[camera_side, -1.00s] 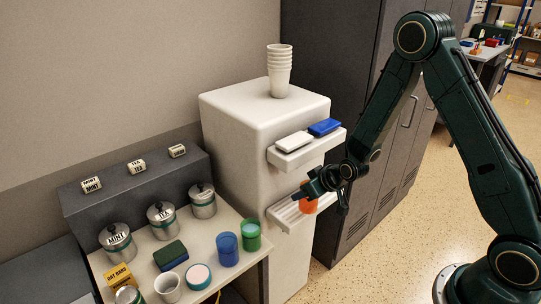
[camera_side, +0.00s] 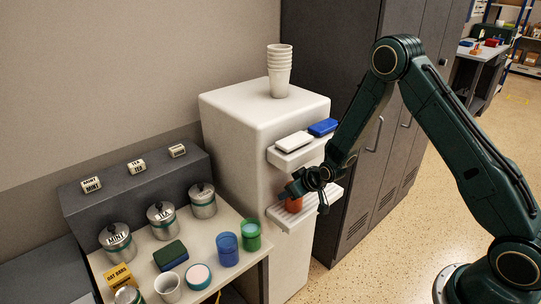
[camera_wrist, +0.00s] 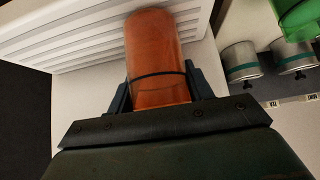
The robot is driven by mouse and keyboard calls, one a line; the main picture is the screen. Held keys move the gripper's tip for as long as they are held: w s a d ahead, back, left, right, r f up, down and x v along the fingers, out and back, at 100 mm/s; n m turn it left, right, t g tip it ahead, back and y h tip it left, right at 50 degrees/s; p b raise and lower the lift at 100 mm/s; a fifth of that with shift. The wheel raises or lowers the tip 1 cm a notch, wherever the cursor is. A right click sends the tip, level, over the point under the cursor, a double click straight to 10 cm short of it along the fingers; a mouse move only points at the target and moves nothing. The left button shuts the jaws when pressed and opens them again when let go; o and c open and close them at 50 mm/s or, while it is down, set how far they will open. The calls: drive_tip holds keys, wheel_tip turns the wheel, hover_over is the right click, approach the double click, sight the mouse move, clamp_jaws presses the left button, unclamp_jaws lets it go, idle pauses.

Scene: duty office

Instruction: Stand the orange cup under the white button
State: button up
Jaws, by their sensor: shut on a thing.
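The white button (camera_side: 294,142) sits on the upper ledge of the white dispenser (camera_side: 232,140), left of the blue button (camera_side: 323,127). Below it juts the slatted tray (camera_side: 279,216). My gripper (camera_side: 301,187) is shut on the orange cup (camera_side: 294,203), at the tray's left-middle part, roughly below the white button.
A stack of pale cups (camera_side: 279,75) stands on the dispenser. Left, a table (camera_side: 226,276) holds a green cup (camera_side: 250,236), a blue cup (camera_side: 227,250) and several tins. Dark lockers (camera_side: 345,110) stand right of the dispenser.

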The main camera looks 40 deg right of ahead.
drive_tip(key=shift+f, duration=0.2)
drive_tip(key=o, duration=1)
drive_tip(key=shift+o, duration=0.2)
drive_tip(key=shift+r, duration=0.2)
drive_tip(key=v, duration=1.2)
